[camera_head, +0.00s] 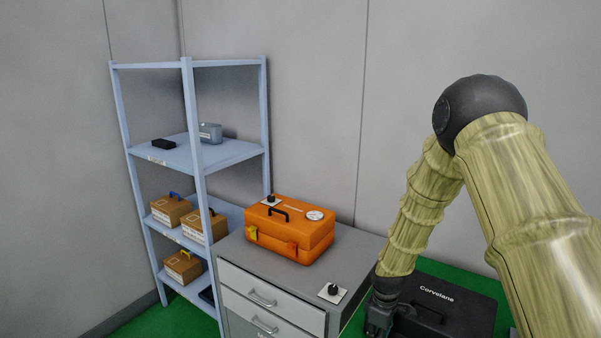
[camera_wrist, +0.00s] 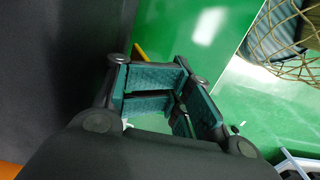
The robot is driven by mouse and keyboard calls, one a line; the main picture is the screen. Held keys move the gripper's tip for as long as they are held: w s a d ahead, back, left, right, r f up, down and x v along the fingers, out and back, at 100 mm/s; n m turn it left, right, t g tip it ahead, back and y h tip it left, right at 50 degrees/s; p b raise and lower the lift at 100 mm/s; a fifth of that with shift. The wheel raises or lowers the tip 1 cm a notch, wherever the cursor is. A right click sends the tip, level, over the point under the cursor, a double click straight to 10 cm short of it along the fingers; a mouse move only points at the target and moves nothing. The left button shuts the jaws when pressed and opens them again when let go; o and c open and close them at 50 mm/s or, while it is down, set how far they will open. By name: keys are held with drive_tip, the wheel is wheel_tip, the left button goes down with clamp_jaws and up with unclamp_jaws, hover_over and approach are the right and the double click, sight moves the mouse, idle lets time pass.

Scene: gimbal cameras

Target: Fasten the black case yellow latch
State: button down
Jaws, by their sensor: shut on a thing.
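The black case (camera_head: 462,300), lettered "Corvolane", sits low at the right of the head view, partly behind my arm. Its dark side fills the left of the wrist view (camera_wrist: 45,60). My gripper (camera_head: 378,322) is down at the case's left front side. In the wrist view my gripper (camera_wrist: 168,98) has its teal pads close together beside the case. A sliver of the yellow latch (camera_wrist: 140,52) shows just past the fingers, and the rest is hidden behind them. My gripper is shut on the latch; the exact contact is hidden.
An orange case (camera_head: 290,232) with its own latches stands on a grey drawer cabinet (camera_head: 350,246), beside a black knob (camera_head: 333,290). A blue-grey shelf (camera_head: 191,170) with cartons is at the left. Green floor (camera_wrist: 190,75) lies beyond my fingers.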

drive_tip(key=shift+s+a+f+p, duration=0.15)
drive_tip(key=shift+s+a, duration=0.15)
drive_tip(key=shift+s, duration=0.15)
drive_tip(key=shift+s+a+r+p, duration=0.15)
drive_tip(key=shift+s+a, duration=0.15)
drive_tip(key=shift+s, duration=0.15)
wheel_tip(320, 180, up, 8)
drive_tip(key=p, duration=0.5)
idle(0.4)
drive_tip(key=shift+f, duration=0.15)
